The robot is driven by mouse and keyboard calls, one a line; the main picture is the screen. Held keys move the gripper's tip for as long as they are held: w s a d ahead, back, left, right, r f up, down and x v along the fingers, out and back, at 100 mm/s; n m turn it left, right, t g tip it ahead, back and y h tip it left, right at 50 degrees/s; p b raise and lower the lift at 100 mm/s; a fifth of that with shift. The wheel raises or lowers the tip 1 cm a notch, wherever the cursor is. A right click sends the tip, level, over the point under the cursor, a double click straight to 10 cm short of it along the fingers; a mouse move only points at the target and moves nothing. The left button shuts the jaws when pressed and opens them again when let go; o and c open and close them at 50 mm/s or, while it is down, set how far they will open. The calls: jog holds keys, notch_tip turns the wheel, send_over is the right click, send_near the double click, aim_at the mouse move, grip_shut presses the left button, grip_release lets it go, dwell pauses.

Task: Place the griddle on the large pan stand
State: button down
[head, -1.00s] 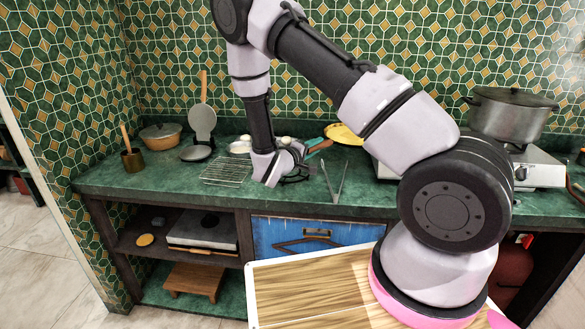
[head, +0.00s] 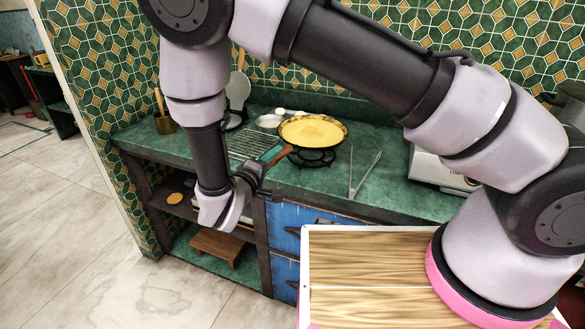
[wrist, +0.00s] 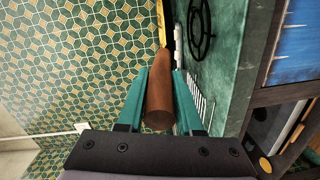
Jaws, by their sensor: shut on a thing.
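The griddle (head: 313,131) is a round dark pan with a yellow face and a brown wooden handle. My gripper (head: 269,154) is shut on the handle, left of the pan. The wrist view shows the handle (wrist: 161,98) between my teal fingers (wrist: 161,80), with the griddle's thin yellow edge beyond. A black ring stand (head: 314,158), likely the large pan stand, is on the green counter under the griddle.
A wire rack (head: 243,146) and a small pale bowl (head: 268,122) are to the left and behind. A gas stove (head: 440,172) is at the right. The tiled wall is behind.

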notch_tip(320, 180, down, 7)
jog(key=shift+f, duration=0.15)
dwell(0.4)
jog(key=shift+w, duration=0.1)
jog(key=c, duration=0.6)
grip_release()
jog(key=shift+f, duration=0.1)
jog(key=shift+o, duration=0.2)
jog(key=v, duration=1.2)
